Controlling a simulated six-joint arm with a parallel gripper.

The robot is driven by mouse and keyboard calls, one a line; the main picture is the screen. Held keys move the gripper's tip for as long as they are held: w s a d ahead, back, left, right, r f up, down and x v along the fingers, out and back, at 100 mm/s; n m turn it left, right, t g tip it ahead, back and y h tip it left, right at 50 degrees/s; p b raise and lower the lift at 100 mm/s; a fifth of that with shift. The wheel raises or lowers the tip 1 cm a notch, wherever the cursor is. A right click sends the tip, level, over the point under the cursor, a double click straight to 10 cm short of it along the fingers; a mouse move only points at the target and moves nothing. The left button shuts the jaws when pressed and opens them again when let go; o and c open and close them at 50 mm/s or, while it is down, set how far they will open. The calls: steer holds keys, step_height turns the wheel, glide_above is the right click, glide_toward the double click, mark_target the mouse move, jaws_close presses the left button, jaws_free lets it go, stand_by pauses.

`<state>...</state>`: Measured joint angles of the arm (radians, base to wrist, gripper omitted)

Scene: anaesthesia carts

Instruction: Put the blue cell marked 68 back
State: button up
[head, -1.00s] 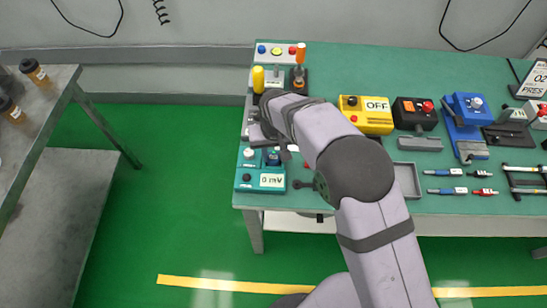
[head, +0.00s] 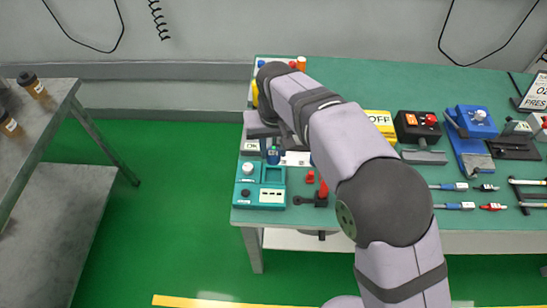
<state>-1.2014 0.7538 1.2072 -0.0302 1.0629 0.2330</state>
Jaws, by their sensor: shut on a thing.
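A small dark blue cell (head: 273,155) shows just below my gripper (head: 271,148), above the back edge of the teal meter (head: 247,199). My gripper is shut on it. Its marking is too small to read. The meter has a round white knob, a dark knob and a white display (head: 270,196), whose text I cannot read. My wrist and forearm hide much of the table behind the gripper.
A white piece (head: 295,158) and a small red block (head: 310,177) lie right of the meter. A yellow OFF box (head: 382,121), a black switch box (head: 418,127) and a blue device (head: 470,125) stand further right. A grey cart (head: 62,195) stands at left.

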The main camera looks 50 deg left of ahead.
steer(key=shift+r, duration=0.3)
steer(key=shift+w+d+f, duration=0.25)
steer(key=shift+w+f, duration=0.1)
steer(key=shift+w, duration=0.1)
steer(key=w+f+m, duration=0.1)
steer(key=w+f, duration=0.3)
steer(key=w, duration=0.2)
steer(key=shift+n, duration=0.5)
steer(key=r, duration=0.1)
steer(key=a+r, duration=0.1)
steer(key=r+b, duration=0.1)
steer(key=r, duration=0.1)
steer(key=shift+w+a+r, duration=0.1)
steer(key=shift+w+a, duration=0.3)
steer(key=shift+f+p, duration=1.65)
steer(key=shift+f, duration=3.35)
